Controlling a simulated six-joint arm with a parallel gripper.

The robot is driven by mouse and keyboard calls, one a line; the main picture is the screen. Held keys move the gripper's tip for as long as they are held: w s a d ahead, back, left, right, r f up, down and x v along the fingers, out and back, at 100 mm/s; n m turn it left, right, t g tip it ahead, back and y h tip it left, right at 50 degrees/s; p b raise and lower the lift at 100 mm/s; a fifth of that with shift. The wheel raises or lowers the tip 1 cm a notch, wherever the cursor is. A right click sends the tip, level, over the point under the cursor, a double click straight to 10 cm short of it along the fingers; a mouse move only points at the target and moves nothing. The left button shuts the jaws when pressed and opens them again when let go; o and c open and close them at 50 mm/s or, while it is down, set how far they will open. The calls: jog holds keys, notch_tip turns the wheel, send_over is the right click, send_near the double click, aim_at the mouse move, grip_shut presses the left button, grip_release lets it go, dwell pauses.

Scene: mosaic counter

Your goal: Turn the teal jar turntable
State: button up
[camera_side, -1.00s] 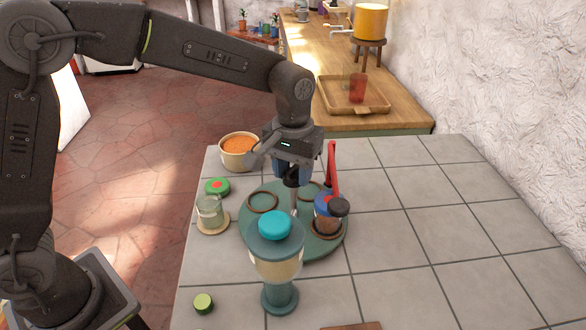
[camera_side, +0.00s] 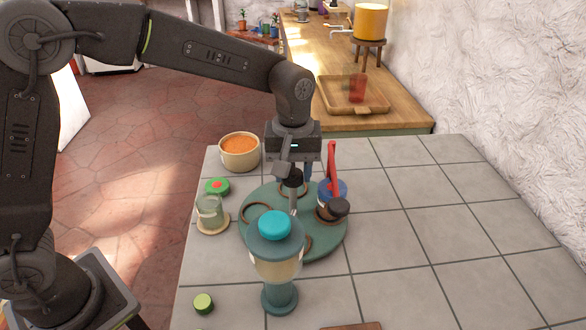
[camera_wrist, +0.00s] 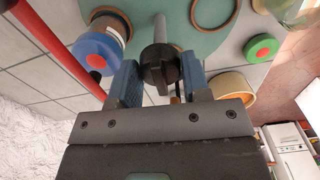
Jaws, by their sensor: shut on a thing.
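The teal turntable (camera_side: 272,197) is a round disc on the tiled counter; it also shows in the wrist view (camera_wrist: 202,45). A black knob (camera_wrist: 158,66) on a grey post stands up from it. My gripper (camera_side: 292,174) points down at the knob, and its blue fingers in the wrist view (camera_wrist: 160,80) are shut on it. A blue-topped jar (camera_side: 327,192) stands at the turntable's back right; its blue top also shows in the wrist view (camera_wrist: 98,52). A black-capped item (camera_side: 339,208) is at the right edge. Several brown rings (camera_side: 255,212) mark the disc.
A teal-lidded dispenser (camera_side: 276,245) stands in front and hides the near rim. A glass jar (camera_side: 210,210), a green lid (camera_side: 217,187) and a bowl of orange food (camera_side: 239,149) stand left. A red bar (camera_side: 332,166) rises beside the blue top. The right counter is clear.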

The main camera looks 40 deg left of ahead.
jog(key=shift+r+n, duration=0.1)
jog(key=shift+n, duration=0.5)
dwell(0.3)
jog(key=o, duration=1)
notch_tip(320, 180, up, 14)
